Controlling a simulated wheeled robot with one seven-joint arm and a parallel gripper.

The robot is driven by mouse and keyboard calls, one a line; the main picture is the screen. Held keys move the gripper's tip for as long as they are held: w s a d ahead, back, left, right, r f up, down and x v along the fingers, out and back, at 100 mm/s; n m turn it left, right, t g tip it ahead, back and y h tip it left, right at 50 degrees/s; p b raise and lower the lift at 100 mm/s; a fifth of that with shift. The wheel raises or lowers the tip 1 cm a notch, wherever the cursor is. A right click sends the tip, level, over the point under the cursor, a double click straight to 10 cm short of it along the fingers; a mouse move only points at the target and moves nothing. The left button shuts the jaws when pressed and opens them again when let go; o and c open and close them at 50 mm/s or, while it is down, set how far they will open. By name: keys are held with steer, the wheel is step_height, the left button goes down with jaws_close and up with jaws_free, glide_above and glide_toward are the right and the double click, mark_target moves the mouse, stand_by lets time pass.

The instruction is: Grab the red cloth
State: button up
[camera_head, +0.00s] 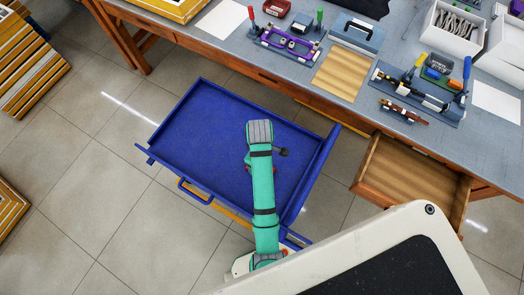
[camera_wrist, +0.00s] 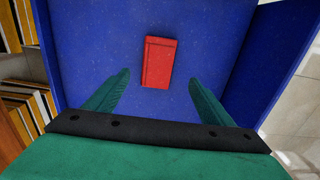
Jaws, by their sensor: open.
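The red cloth (camera_wrist: 158,64) is a small folded rectangle with a dark line near its far edge. It lies flat on the floor of a blue tray (camera_wrist: 90,40), just beyond my fingertips in the wrist view. My gripper (camera_wrist: 160,80) is open, with its two green fingers spread to the left and right of the cloth's near end. Nothing is between the fingers that I can see as held. In the head view my green arm reaches over the blue tray (camera_head: 203,130) and hides most of the cloth and the fingers.
The tray has raised blue walls and a handle (camera_head: 195,191) at its near side. A grey workbench (camera_head: 225,40) with fixtures runs along the back. An open wooden drawer (camera_head: 410,182) juts out at the right. Yellow-edged stacks (camera_head: 28,60) stand at the left.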

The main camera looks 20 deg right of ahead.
step_height(320, 180, down, 5)
steer(key=shift+r, duration=0.15)
steer(key=shift+w+d+f, duration=0.1)
steer(key=shift+w+f, duration=0.05)
steer(key=shift+f, duration=1.1)
steer(key=shift+w+d+f, duration=0.1)
steer(key=shift+f, duration=1.15)
steer(key=c, duration=1.1)
